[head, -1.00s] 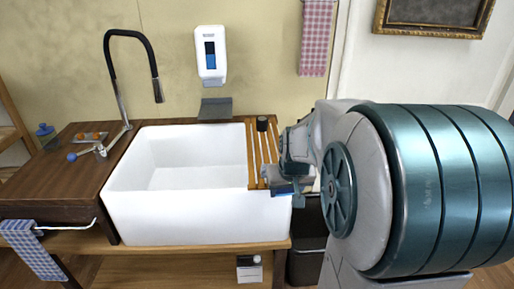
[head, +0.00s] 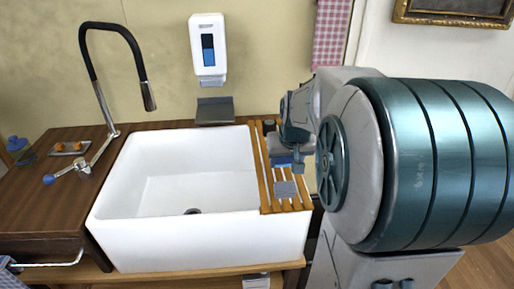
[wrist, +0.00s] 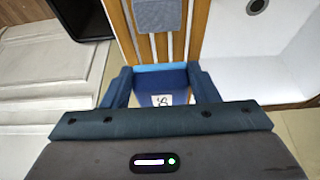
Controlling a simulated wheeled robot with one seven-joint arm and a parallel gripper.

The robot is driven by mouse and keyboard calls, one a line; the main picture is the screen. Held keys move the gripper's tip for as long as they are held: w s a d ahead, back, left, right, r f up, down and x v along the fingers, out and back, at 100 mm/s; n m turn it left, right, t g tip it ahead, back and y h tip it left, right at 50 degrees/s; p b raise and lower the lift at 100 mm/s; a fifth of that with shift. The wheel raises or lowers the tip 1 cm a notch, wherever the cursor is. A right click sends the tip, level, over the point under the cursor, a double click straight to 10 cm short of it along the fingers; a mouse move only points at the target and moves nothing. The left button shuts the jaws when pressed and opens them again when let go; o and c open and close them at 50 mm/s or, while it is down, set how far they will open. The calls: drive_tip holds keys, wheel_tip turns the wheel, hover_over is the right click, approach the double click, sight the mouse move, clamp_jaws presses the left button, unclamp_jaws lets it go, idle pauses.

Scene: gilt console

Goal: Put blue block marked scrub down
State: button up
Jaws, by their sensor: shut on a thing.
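My gripper (wrist: 161,88) is shut on a blue block (wrist: 148,78) with a small white label; its marking is too small to read with certainty. The block sits between both fingers, and its top face shows lighter blue. In the head view, my gripper (head: 290,160) and a little of the blue block (head: 284,161) show over the slatted wooden rack (head: 266,182) on the sink's right side. The wrist view shows the rack's slats (wrist: 196,35) just beyond the block. I cannot tell whether the block touches the slats. My arm hides part of the rack.
A grey pad (head: 286,190) lies on the rack's near part. A dark small object (head: 268,126) stands at its back. The white sink (head: 150,215) is empty, with a faucet (head: 130,50) on its left. A black bin (wrist: 80,15) shows beside the rack.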

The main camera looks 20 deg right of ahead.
hover_over(279, 172)
drive_tip(key=s, duration=0.1)
drive_tip(key=f, duration=0.3)
drive_tip(key=shift+s+a+f+p, duration=0.1)
drive_tip(key=shift+a+f+p, duration=0.2)
drive_tip(key=shift+p, duration=0.1)
drive_tip(key=shift+d+f, duration=0.1)
drive_tip(key=shift+f, duration=1.8)
drive_tip(key=shift+f, duration=0.2)
drive_tip(key=o, duration=1)
drive_tip(key=shift+o, duration=0.2)
drive_tip(key=shift+r, duration=0.1)
